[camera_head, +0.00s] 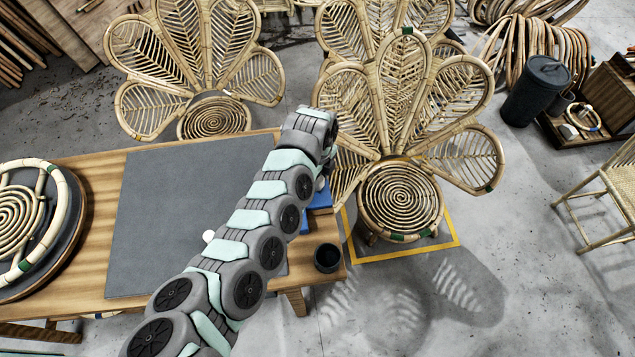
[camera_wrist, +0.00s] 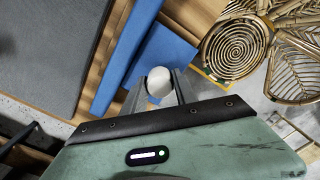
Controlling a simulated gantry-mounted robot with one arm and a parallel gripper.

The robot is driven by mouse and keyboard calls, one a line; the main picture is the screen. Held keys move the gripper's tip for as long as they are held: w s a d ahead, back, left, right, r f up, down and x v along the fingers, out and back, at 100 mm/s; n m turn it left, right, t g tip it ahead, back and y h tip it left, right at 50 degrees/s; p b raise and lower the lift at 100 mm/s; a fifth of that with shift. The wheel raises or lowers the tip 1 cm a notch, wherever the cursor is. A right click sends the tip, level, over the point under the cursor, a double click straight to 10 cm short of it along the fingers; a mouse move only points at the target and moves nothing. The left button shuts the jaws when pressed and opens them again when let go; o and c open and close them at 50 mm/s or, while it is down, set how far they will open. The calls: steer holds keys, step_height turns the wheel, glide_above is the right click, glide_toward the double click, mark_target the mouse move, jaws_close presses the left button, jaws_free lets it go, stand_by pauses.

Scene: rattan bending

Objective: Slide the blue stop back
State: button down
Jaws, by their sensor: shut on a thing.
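The blue stop shows in the wrist view as a flat blue plate (camera_wrist: 166,52) beside a long raised blue bar (camera_wrist: 126,52), at the edge of the wooden table. In the head view only a patch of blue (camera_head: 319,197) shows past my arm. A rounded white knob (camera_wrist: 159,80) is at the near end of the blue plate. My gripper (camera_wrist: 157,87) is shut on this knob, with one dark finger on each side. Where the knob joins the stop is hidden. My arm covers most of the gripper in the head view.
A dark grey mat (camera_head: 165,210) covers the middle of the wooden table (camera_head: 90,205). A round rattan frame (camera_head: 65,205) lies at left. A dark cup (camera_head: 327,258) stands near the right edge. A rattan chair (camera_head: 400,200) stands beyond, inside a yellow floor outline (camera_head: 405,253).

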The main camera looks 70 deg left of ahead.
steer(key=shift+w+d+f, duration=0.1)
steer(key=shift+w, duration=0.1)
steer(key=c, duration=1)
jaws_free()
steer(key=shift+o, duration=0.2)
steer(key=shift+r, duration=0.2)
step_height(320, 180, up, 11)
steer(key=shift+f, duration=0.2)
